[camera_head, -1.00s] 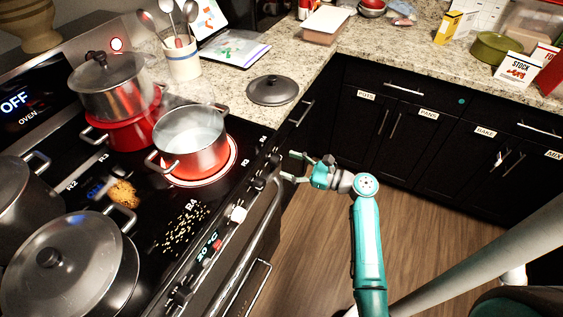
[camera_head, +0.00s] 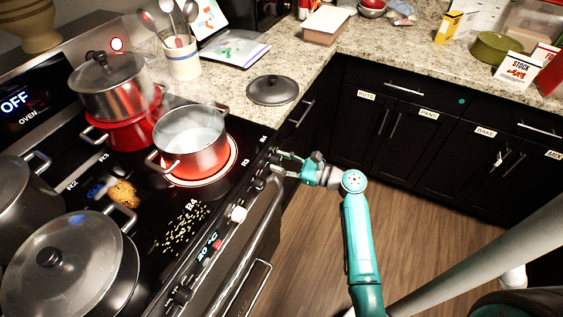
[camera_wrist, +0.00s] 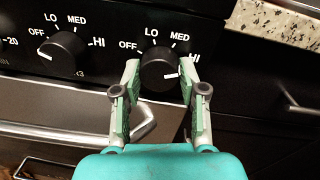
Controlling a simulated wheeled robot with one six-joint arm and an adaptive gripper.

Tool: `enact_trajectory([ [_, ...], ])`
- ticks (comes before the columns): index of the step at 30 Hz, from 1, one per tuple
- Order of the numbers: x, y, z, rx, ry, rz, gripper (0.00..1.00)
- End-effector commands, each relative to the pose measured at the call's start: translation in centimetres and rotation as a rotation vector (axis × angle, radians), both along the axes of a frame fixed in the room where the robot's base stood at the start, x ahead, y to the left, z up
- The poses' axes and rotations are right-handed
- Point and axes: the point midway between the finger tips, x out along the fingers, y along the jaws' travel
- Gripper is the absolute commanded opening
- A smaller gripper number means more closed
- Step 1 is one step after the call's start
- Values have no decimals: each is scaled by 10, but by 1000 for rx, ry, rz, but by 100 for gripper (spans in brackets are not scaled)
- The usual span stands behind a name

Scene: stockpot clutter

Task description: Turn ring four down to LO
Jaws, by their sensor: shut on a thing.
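The stove's black knobs sit on the front panel. In the wrist view the right knob (camera_wrist: 159,72) has OFF, LO, MED and HI printed around it, and its white mark points right, a little below HI. My gripper (camera_head: 276,164) has its two fingers on either side of this knob, shut on it; the fingers also show in the wrist view (camera_wrist: 158,78). The knob's own label is hidden there. A left knob (camera_wrist: 62,52), labelled R3, stands beside it with its mark pointing left. In the head view a steel pot (camera_head: 192,140) stands on a red glowing ring (camera_head: 232,163).
A lidded pot (camera_head: 108,85) stands behind on a red pot. Large dark pots (camera_head: 75,270) fill the left front. Loose grains (camera_head: 185,228) lie by the R4 mark on the hob. An oven handle (camera_wrist: 60,130) runs below the knobs. The wooden floor (camera_head: 310,240) is clear.

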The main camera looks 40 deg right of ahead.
Motion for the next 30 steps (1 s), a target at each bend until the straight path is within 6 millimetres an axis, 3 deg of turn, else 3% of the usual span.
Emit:
enact_trajectory([
  [11,0,0,1,-107,-47,2,7],
  [30,0,0,2,-642,-274,2,7],
])
